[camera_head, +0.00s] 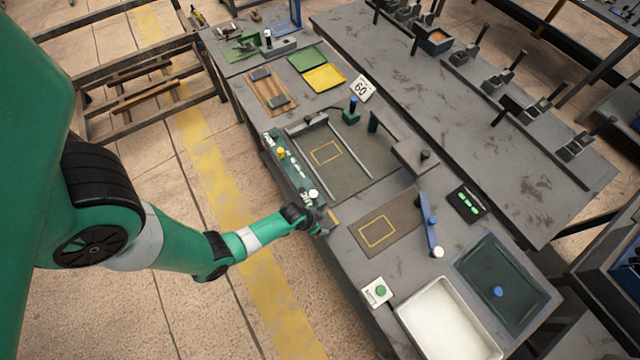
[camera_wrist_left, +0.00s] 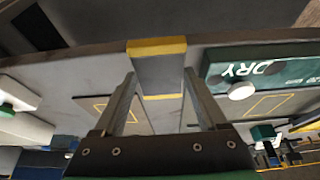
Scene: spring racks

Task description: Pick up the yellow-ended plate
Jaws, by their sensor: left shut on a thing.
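The yellow-ended plate (camera_wrist_left: 157,72) is a grey strip with a yellow end and a second yellow band, in the left wrist view between my fingers. My left gripper (camera_head: 325,226) is at the near left edge of the workbench in the head view, with its fingers closed on the plate's two sides. In the head view a small yellow piece of the plate (camera_head: 333,215) shows beside the fingertips; the rest is hidden or too small to make out. Whether the plate still touches the bench is unclear. My right gripper is not in view.
A green control box marked DRY (camera_wrist_left: 262,68) lies close beside the plate; it also shows in the head view (camera_head: 290,168). A mat with a yellow rectangle (camera_head: 398,218), a blue lever (camera_head: 430,228), a button box (camera_head: 377,292) and a white tray (camera_head: 447,325) are nearby.

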